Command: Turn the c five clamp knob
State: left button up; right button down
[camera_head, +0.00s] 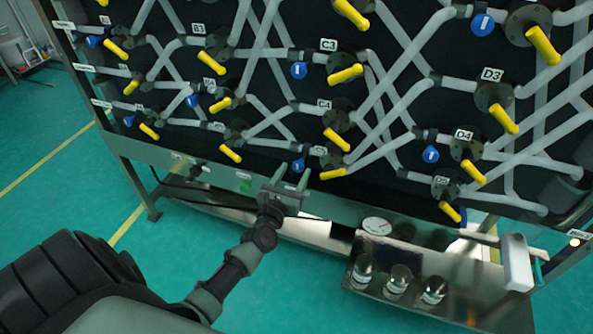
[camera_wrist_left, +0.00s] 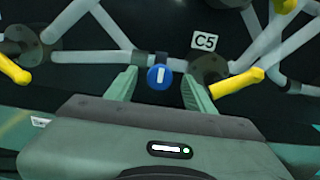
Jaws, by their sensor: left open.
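The C5 clamp knob (camera_wrist_left: 159,78) is a round blue knob with a white bar, standing upright in the wrist view. It sits on a grey pipe to the left of the C5 label (camera_wrist_left: 204,41). In the head view the blue knob (camera_head: 298,165) shows at the lower middle of the panel. My left gripper (camera_head: 293,173) is open and points at the panel there. In the wrist view its two fingers (camera_wrist_left: 158,76) stand either side of the knob with gaps, holding nothing. I cannot tell how deep the fingertips reach. My right gripper is not in view.
A yellow lever (camera_wrist_left: 238,81) on a dark round valve lies close to the right finger. Crossing grey pipes, several yellow levers and other blue knobs (camera_head: 431,154) fill the panel. A metal tray (camera_head: 380,290) with jars stands below right. Green floor (camera_head: 310,305) is clear.

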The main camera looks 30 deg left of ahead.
pick_arm(q)
jog(key=shift+w+a, duration=0.15)
jog(key=shift+w, duration=0.4)
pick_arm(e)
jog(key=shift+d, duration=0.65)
pick_arm(q)
grip_shut()
